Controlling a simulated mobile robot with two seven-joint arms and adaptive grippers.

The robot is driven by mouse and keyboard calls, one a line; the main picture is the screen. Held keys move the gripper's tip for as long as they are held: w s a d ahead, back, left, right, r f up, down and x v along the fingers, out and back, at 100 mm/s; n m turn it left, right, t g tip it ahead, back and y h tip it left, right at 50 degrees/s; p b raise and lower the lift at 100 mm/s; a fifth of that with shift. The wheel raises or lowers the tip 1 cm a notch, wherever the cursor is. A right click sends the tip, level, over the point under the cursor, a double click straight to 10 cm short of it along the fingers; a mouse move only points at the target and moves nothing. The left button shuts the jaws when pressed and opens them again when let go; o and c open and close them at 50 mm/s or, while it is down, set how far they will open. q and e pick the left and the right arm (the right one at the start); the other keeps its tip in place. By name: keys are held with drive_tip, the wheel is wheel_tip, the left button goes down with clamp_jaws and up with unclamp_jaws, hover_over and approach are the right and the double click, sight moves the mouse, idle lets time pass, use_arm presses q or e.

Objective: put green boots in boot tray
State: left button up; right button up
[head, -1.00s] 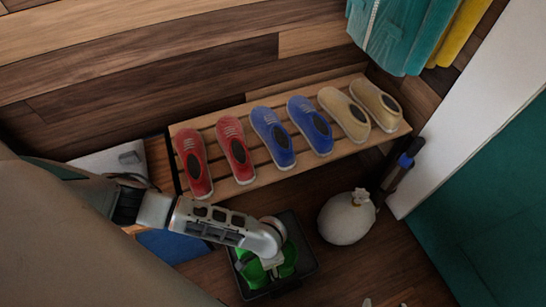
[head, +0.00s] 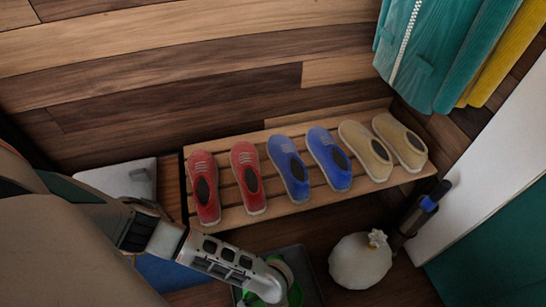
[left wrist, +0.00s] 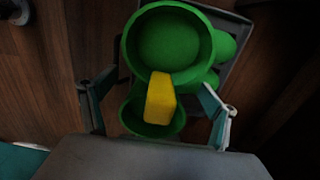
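The green boots (left wrist: 169,42) stand in the dark grey boot tray (left wrist: 239,25), with a yellow piece (left wrist: 161,98) between their round openings. In the head view the boots (head: 296,294) and the tray (head: 308,268) are partly cut off by the bottom edge and partly hidden by my left arm. My left gripper (left wrist: 157,100) is open above the boots. Its fingers are spread on either side, clear of the yellow piece. My right gripper is in neither view.
A slatted wooden rack (head: 225,220) behind the tray holds red, blue and tan shoes. A round white sack (head: 359,262) stands right of the tray, beside a dark, blue-banded object (head: 418,212). A blue mat (head: 165,273) lies left. Coats (head: 430,50) hang at upper right.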

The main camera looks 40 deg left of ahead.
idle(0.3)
use_arm(q)
drive_tip(key=shift+w+r, duration=0.15)
drive_tip(key=shift+r, duration=0.3)
drive_tip(key=r, duration=0.1)
drive_tip(key=r+p, duration=0.2)
drive_tip(key=shift+w+r, duration=0.25)
drive_tip(key=shift+w, duration=0.05)
drive_tip(key=shift+w+r+p, duration=0.1)
drive_tip(key=shift+r+p, duration=0.5)
drive_tip(key=shift+r, duration=0.35)
drive_tip(key=r+p, duration=0.2)
drive_tip(key=r, duration=0.3)
drive_tip(key=shift+s+r+p, duration=0.2)
drive_tip(key=shift+s+p, duration=0.1)
drive_tip(key=shift+p, duration=0.1)
drive_tip(key=shift+s+r, duration=0.2)
drive_tip(key=shift+r, duration=0.1)
drive_tip(key=shift+s, duration=0.1)
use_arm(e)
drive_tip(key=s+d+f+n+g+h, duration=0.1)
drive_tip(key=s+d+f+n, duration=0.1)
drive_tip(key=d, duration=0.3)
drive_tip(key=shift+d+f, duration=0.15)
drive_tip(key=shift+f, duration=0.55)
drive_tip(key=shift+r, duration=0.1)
